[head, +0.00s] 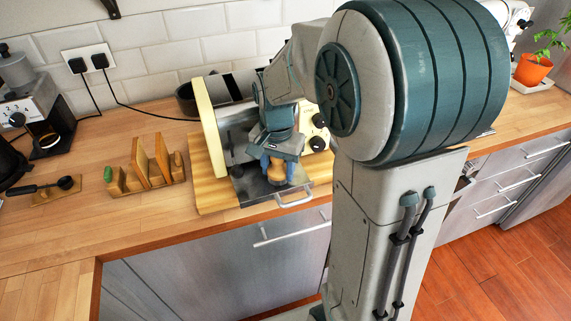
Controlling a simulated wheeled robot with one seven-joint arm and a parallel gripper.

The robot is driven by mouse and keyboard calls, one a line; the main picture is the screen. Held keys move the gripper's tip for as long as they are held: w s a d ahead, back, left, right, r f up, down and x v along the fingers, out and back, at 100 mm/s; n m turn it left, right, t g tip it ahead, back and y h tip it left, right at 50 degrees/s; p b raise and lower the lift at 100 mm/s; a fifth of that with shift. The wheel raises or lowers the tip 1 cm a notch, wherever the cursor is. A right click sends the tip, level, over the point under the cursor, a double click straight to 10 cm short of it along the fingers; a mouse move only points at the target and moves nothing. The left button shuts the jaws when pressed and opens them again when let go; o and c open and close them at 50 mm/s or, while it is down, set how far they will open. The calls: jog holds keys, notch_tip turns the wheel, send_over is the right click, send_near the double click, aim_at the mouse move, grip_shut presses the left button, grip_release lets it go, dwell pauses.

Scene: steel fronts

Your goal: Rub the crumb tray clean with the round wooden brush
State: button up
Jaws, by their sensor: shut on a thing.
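The crumb tray (247,190) is a dark flat tray with a metal handle at its front right. It sticks out from under the cream and steel toaster (232,140) on the counter. My gripper (276,166) points down over the tray and is shut on the round wooden brush (277,175). The brush is light brown and sits low over the tray's right part. Its bristles are too small to make out, and I cannot tell whether they touch the tray. My arm hides part of the toaster.
The toaster stands on a wooden board (212,186). A wooden rack (146,167) stands to the left, with a coffee machine (38,105) and a portafilter (55,186) farther left. A dark pan (187,99) is behind the toaster. The counter's front left (130,222) is clear.

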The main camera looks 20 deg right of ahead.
jog(key=shift+a+r, duration=0.1)
dwell(0.3)
notch_tip(320, 180, up, 8)
jog(key=p, duration=0.6)
